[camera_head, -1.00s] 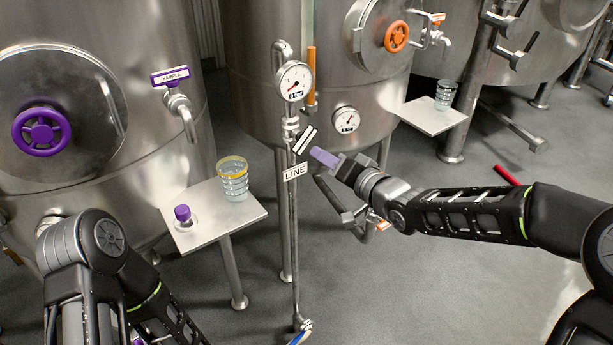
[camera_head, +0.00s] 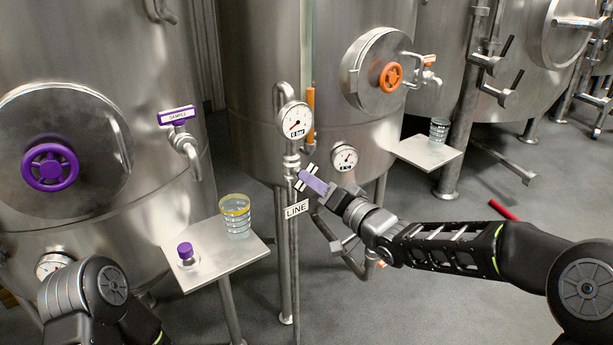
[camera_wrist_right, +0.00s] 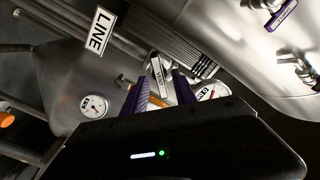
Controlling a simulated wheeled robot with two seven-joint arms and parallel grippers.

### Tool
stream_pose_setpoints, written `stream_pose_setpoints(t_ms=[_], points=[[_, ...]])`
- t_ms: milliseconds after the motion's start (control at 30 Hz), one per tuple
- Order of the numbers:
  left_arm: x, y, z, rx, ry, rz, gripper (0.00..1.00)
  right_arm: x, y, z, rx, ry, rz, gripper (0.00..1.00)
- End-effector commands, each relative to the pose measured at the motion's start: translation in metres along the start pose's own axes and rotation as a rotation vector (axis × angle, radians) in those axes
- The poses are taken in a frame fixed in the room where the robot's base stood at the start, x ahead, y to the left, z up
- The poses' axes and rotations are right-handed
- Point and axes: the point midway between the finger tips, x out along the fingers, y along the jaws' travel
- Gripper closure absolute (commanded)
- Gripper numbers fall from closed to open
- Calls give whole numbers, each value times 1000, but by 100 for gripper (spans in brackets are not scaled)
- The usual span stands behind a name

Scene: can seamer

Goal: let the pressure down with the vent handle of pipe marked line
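The pipe marked LINE stands upright before the middle tank, with its white LINE plate (camera_head: 297,209) and a dial gauge (camera_head: 294,119) on top. The plate also shows in the right wrist view (camera_wrist_right: 99,31). A small vent handle with a black-and-white label (camera_head: 312,168) sits on the pipe below the gauge. My right gripper (camera_head: 309,180) is at this handle, its purple fingers partly covering it. In the right wrist view the fingers (camera_wrist_right: 162,80) stand apart, with the handle's labelled lever (camera_wrist_right: 157,62) between or just beyond their tips; contact is unclear. My left gripper is out of view.
A side table (camera_head: 222,252) left of the pipe holds a glass (camera_head: 236,215) and a purple-capped item (camera_head: 185,252). A purple SAMPLE valve (camera_head: 178,117) is on the left tank. An orange rod (camera_head: 310,112) and a second gauge (camera_head: 344,157) are close by the pipe.

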Motion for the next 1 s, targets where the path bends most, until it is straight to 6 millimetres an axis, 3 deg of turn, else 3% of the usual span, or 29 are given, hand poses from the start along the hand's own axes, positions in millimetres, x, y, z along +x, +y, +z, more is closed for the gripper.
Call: stream_pose_setpoints(t_ms=[200,533,933,1000], points=[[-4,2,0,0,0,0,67,28,0,0,1,-1,0,67],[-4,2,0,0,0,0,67,32,0,0,0,0,1,67],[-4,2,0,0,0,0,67,32,0,0,0,0,1,99],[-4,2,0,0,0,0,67,32,0,0,0,0,1,100]])
